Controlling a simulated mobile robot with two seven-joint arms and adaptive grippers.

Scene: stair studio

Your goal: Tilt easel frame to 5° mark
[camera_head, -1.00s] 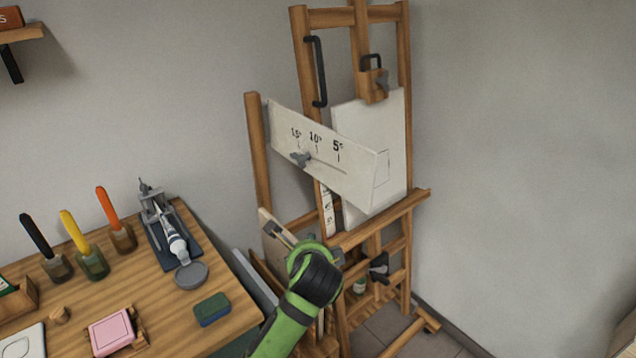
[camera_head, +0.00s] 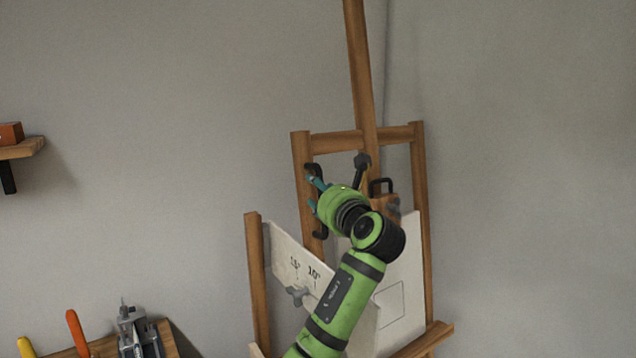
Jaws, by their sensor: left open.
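The wooden easel frame (camera_head: 302,150) stands against the wall, with a black handle (camera_head: 320,232) on its left upright. A pale angle scale plate (camera_head: 283,254) shows the 15° and 10° marks; my left arm hides the 5° mark. A grey knob (camera_head: 298,295) sits on the plate below these marks. My left gripper (camera_head: 314,193) is open at the black handle, with its fingertips near the bar. I cannot tell whether they touch it. The gripper and arm hide the handle's middle. My right gripper is not in view.
A white canvas (camera_head: 405,290) rests on the easel under a wooden clamp (camera_head: 387,205) with a black loop. A workbench (camera_head: 165,335) with tools is at the lower left. A wall shelf (camera_head: 22,149) is at the far left.

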